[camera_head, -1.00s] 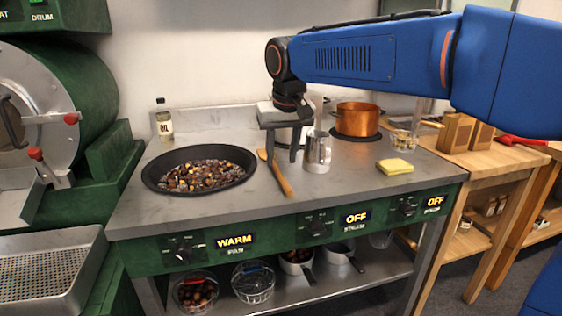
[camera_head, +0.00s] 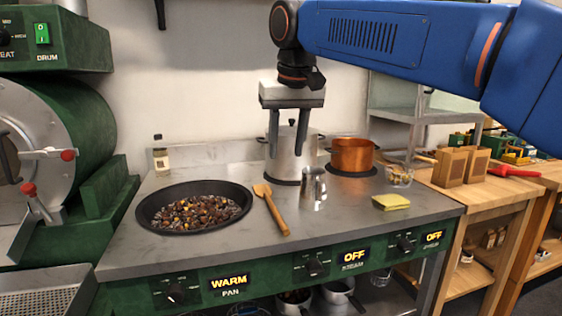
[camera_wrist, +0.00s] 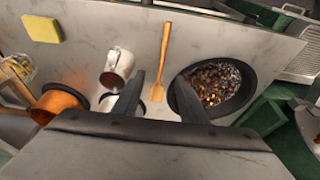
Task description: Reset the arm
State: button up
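My gripper (camera_head: 288,153) hangs from the blue arm above the middle of the steel counter, fingers pointing down. Its two fingers are apart with nothing between them. In the wrist view the fingers (camera_wrist: 160,105) are also spread, with bare counter and a wooden spatula showing beyond. The wooden spatula (camera_head: 272,210) lies on the counter, right of the black pan (camera_head: 144,219) holding chestnuts (camera_head: 202,212). A small metal pitcher (camera_head: 314,187) stands below and right of the gripper. A steel pot (camera_head: 291,165) with a lid stands behind the fingers and is partly hidden.
A copper pot (camera_head: 352,156) stands at the back right, with a yellow sponge (camera_head: 390,202) in front. An oil bottle (camera_head: 161,158) is at the back left. The green drum machine (camera_head: 84,130) stands left.

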jog(key=s+d+f+m+t, duration=0.1)
jog(key=s+d+f, duration=0.7)
jog(key=d+f, duration=0.3)
jog(key=s+d+f+m, duration=0.1)
jog(key=s+d+f, duration=0.8)
jog(key=d, duration=0.3)
jog(key=s+d+f, duration=0.2)
jog(key=s+f, duration=0.2)
jog(key=f, duration=0.2)
jog(key=s+d+f+m+h, duration=0.1)
jog(key=s+d+f, duration=0.1)
jog(key=s+f, duration=0.2)
notch_tip(320, 180, down, 2)
jog(key=shift+s+d+f+t, duration=0.15)
jog(key=shift+s+d+t, duration=0.05)
jog(key=shift+d+t, duration=0.1)
